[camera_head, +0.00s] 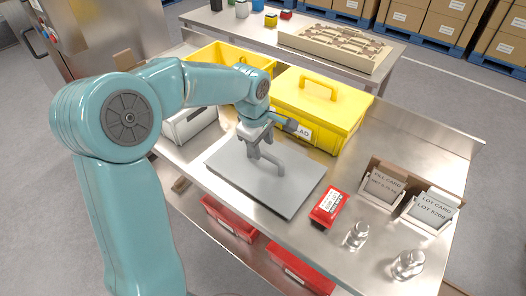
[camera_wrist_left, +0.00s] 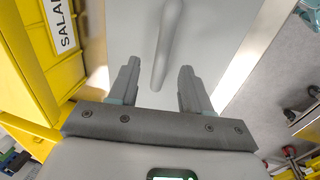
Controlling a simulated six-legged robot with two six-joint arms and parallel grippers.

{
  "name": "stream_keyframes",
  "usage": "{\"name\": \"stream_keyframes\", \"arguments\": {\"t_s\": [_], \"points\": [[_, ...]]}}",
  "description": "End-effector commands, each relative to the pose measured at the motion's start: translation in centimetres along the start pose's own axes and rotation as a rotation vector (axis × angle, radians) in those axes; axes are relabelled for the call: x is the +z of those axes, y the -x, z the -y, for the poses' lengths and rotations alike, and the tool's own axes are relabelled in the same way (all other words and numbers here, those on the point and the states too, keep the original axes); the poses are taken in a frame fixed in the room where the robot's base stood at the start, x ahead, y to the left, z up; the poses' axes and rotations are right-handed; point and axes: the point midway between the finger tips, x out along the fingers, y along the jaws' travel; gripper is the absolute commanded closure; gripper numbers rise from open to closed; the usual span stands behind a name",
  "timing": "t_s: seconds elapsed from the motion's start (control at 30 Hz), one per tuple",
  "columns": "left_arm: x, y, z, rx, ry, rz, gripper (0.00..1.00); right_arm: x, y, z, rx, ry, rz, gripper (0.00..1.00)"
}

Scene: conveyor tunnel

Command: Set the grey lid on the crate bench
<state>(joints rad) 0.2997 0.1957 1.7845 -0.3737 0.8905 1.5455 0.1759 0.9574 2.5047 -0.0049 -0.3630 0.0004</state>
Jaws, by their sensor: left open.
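The grey lid (camera_head: 235,172) is a flat rectangular plate with a raised bar handle. It lies flat on the steel bench (camera_head: 420,144) in front of the yellow crates. My left gripper (camera_head: 261,146) is over the lid at its handle, fingers pointing down. In the left wrist view my left gripper (camera_wrist_left: 159,70) is open, and the lid's handle (camera_wrist_left: 166,45) runs between and beyond the fingertips. The fingers look apart from the handle. The gripper hides part of the lid in the head view. My right gripper is not in view.
A yellow crate with a closed handled lid (camera_head: 325,100) stands behind the grey lid, beside an open yellow crate (camera_head: 205,54). A red box (camera_head: 328,207), metal weights (camera_head: 357,235) and card holders (camera_head: 382,185) are at right. Red bins (camera_head: 230,222) sit below.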

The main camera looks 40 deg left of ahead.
Motion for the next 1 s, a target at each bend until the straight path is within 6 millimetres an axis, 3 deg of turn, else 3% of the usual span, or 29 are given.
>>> {"name": "stream_keyframes", "arguments": {"t_s": [0.1,0.33,1.0], "points": [[0.0,3.0,-0.1,0.004,-0.001,0.000,0.52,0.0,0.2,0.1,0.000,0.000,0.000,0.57],[0.0,6.7,0.0,0.002,-0.001,0.000,0.52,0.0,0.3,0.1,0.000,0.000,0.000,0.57],[0.0,7.4,0.0,-0.001,-0.001,0.001,0.52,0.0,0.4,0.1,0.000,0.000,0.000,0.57]]}}
